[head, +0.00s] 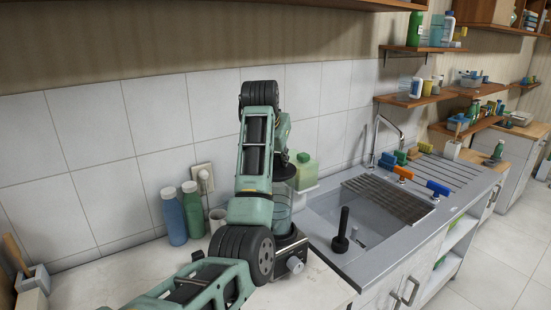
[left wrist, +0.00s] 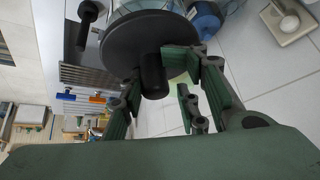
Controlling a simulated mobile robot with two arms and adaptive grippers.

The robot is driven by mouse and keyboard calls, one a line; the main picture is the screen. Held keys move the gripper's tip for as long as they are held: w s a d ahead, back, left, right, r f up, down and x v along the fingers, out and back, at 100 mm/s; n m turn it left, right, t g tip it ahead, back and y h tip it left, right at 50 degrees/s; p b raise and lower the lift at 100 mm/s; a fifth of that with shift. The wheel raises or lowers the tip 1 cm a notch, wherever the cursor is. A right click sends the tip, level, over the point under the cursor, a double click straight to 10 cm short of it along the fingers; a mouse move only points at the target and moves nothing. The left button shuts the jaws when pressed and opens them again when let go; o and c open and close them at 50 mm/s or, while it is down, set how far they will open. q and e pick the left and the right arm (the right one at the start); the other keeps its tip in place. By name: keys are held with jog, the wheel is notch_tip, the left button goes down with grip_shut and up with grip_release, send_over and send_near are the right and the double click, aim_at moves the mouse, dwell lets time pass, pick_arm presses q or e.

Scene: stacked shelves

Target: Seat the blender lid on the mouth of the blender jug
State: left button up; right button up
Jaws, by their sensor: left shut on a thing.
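The blender lid (left wrist: 120,42) is a dark round disc with a black knob in the left wrist view. My left gripper (left wrist: 155,74) is shut on the lid's knob, with green finger pads at its sides. Part of the clear blender jug (left wrist: 148,6) shows beyond the lid. In the head view the jug (head: 282,215) stands on its dark base (head: 290,262) on the counter, mostly hidden by my left arm. The lid appears just above the jug there, but I cannot tell whether it touches the mouth. My right gripper is not in view.
A blue bottle (head: 174,216) and a green bottle (head: 193,210) stand left of the blender, near a mug (head: 217,219). A sink (head: 365,215) with a black plunger (head: 342,232) lies to the right. A green-capped container (head: 304,170) is behind the jug.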

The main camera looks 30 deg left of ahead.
pick_arm(q)
jog(key=shift+f+b, duration=0.3)
jog(key=shift+f, duration=0.5)
jog(key=shift+f, duration=0.35)
jog(key=c, duration=0.4)
jog(key=o, duration=1.5)
jog(key=shift+c, duration=0.2)
